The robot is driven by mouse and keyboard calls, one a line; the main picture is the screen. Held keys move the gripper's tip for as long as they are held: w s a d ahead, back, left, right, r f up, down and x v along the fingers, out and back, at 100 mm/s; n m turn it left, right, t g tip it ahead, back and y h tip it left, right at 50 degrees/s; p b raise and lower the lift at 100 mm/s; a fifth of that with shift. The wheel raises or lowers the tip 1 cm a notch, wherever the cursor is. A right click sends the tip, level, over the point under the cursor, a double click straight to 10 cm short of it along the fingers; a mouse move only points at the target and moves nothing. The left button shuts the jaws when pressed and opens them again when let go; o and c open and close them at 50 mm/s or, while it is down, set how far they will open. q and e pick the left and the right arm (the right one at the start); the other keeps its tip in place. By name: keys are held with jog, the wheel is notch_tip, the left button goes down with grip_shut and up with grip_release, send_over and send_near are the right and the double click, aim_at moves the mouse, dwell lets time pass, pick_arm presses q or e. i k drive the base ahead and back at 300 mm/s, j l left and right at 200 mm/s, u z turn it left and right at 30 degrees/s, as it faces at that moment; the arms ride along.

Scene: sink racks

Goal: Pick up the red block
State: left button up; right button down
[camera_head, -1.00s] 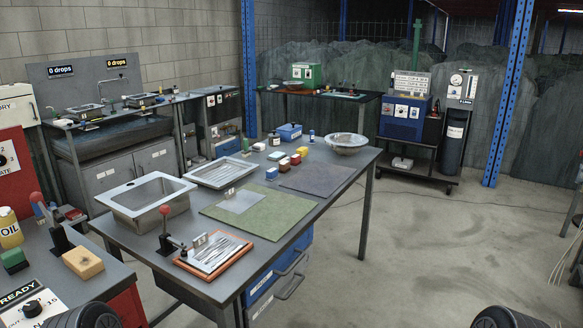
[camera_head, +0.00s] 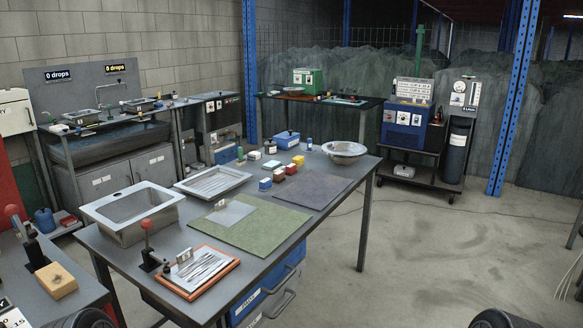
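The red block (camera_head: 291,168) is small and sits in a short row of coloured blocks toward the back of the grey central table (camera_head: 330,213). A yellow block (camera_head: 298,160) stands just behind it, and a blue block (camera_head: 265,184) is at the near end of the row. The blocks are small in this view, so I cannot tell whether they touch. Neither of my grippers shows. Only dark rounded parts, probably mine, show at the bottom edge, far from the blocks.
On the table are a metal sink (camera_head: 133,210), a metal tray (camera_head: 213,181), a green mat (camera_head: 260,226), a dark mat (camera_head: 312,190), a round bowl (camera_head: 344,152) and an orange-framed board with a red-knobbed lever (camera_head: 146,225). Floor to the right is open.

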aim_at(290, 169)
jog(key=i+l+u, duration=0.1)
jog(key=i+l, duration=0.55)
jog(key=l, duration=0.25)
jog(key=i+l+u, duration=0.15)
jog(key=i+l, duration=0.2)
jog(key=i+l+u, duration=0.1)
jog(key=i+l, duration=0.2)
jog(key=l, duration=0.3)
jog(key=i+l+u, duration=0.1)
jog(key=i+l, duration=0.2)
jog(key=l, duration=0.25)
jog(key=i+l, duration=0.25)
jog(key=l, duration=0.3)
jog(key=i+l+u, duration=0.15)
jog(key=l, duration=0.35)
jog(key=i+l+u, duration=0.1)
jog(key=i+l, duration=0.25)
jog(key=l, duration=0.25)
